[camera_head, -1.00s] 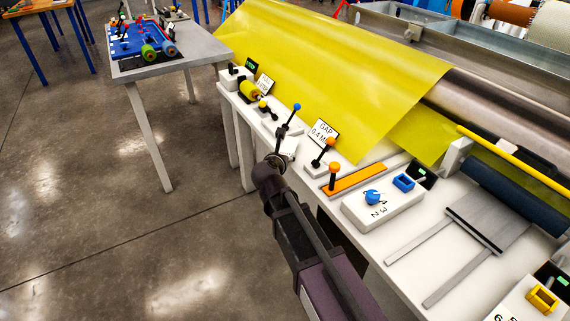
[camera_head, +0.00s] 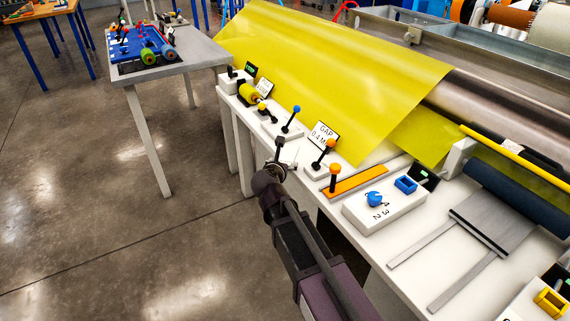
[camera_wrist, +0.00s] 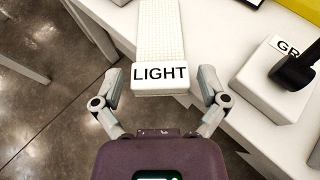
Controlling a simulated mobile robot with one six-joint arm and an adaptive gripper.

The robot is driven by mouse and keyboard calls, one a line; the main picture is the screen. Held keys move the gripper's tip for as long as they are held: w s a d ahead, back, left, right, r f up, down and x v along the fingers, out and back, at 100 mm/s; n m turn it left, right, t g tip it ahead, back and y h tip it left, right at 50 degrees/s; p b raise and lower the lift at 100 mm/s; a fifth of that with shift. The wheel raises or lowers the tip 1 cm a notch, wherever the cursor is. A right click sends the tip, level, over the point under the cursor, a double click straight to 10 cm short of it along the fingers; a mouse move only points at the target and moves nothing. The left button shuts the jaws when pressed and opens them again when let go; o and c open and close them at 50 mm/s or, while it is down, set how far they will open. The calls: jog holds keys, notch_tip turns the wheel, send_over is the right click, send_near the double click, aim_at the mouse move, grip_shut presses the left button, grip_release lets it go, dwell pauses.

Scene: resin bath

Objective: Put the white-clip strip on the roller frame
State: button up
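A white strip with a fine grid surface (camera_wrist: 160,35) ends in a white block (camera_wrist: 160,80) marked LIGHT in the wrist view. It lies near the table's front edge, its near end at the edge. My gripper (camera_wrist: 160,85) is open, with one finger on each side of the LIGHT block and gaps between. In the head view my gripper (camera_head: 281,156) is at the table edge, and the strip is mostly hidden behind it. A grey frame beside a dark blue roller (camera_head: 520,196) stands at the right; I cannot tell whether this is the roller frame.
A white block marked GR (camera_wrist: 275,85) with a black lever stands right of the strip. A blue-knobbed lever (camera_head: 294,113), an orange bar (camera_head: 358,181) and a white control box (camera_head: 385,207) line the table. A yellow sheet (camera_head: 330,75) hangs behind.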

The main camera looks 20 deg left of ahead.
jog(key=shift+r, duration=0.15)
dwell(0.3)
jog(key=shift+s+r, duration=0.1)
jog(key=a+p+v, duration=0.1)
jog(key=p+v, duration=0.4)
jog(key=v, duration=0.6)
jog(key=shift+s+d, duration=0.4)
jog(key=shift+d, duration=0.1)
dwell(1.1)
